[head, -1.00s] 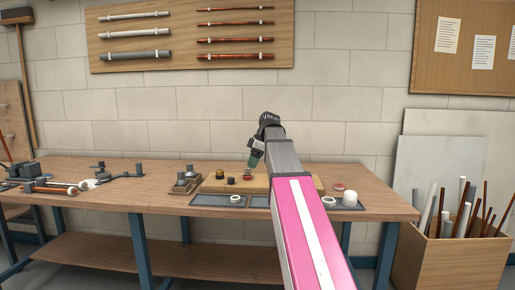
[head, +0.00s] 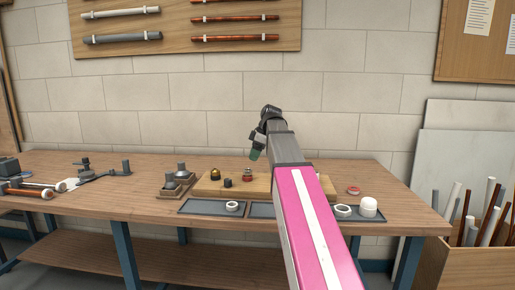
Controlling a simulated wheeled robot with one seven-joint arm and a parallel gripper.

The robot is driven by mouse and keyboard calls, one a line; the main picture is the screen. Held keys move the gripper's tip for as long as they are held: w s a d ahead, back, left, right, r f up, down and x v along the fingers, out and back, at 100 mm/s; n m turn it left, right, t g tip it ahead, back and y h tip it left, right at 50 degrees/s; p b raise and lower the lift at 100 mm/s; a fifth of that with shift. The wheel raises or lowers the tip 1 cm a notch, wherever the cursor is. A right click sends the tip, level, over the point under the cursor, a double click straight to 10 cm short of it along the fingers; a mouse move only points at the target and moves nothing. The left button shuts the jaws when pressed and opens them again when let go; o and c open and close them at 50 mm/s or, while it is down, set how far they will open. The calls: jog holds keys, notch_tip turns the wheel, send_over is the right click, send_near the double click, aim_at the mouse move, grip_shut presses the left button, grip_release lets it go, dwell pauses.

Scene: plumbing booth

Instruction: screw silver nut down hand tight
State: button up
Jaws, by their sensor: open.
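My gripper (head: 255,155) hangs at the end of my arm, above the back of a wooden board (head: 265,186) on the workbench. Its jaws are open, small in the view, with nothing visible between them. Just below and left of it, a small reddish fitting (head: 247,175) stands upright on the board, apart from the gripper. A brass-coloured fitting (head: 215,174) and a dark fitting (head: 227,183) stand to its left. I cannot make out the silver nut for certain at this size. My arm hides the board's right part.
Grey trays (head: 200,206) lie along the bench front; one holds a white ring (head: 232,207). A wooden holder (head: 168,193) with grey fittings stands left. A white cap (head: 368,207), another ring (head: 343,211) and a red ring (head: 353,190) lie right of my arm.

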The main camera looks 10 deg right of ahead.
aim_at(248, 170)
jog(key=x, duration=0.7)
jog(key=shift+a+f, duration=0.15)
jog(key=shift+f, duration=0.05)
jog(key=c, duration=1)
jog(key=m+t, duration=0.1)
jog(key=m, duration=0.2)
jog(key=shift+s, duration=0.1)
jog(key=m+t+h, duration=0.1)
jog(key=m, duration=0.4)
jog(key=shift+a+f+m+t+h, duration=0.1)
jog(key=shift+m+t+h, duration=0.2)
jog(key=shift+t+h, duration=0.1)
jog(key=m+h, duration=0.1)
jog(key=m, duration=0.3)
jog(key=shift+f+m+t+h, duration=0.1)
jog(key=shift+m+t+h, duration=0.2)
jog(key=shift+m+h, duration=0.1)
jog(key=m+h, duration=0.1)
jog(key=m, duration=0.3)
jog(key=shift+m+h, duration=0.3)
jog(key=shift+h, duration=0.1)
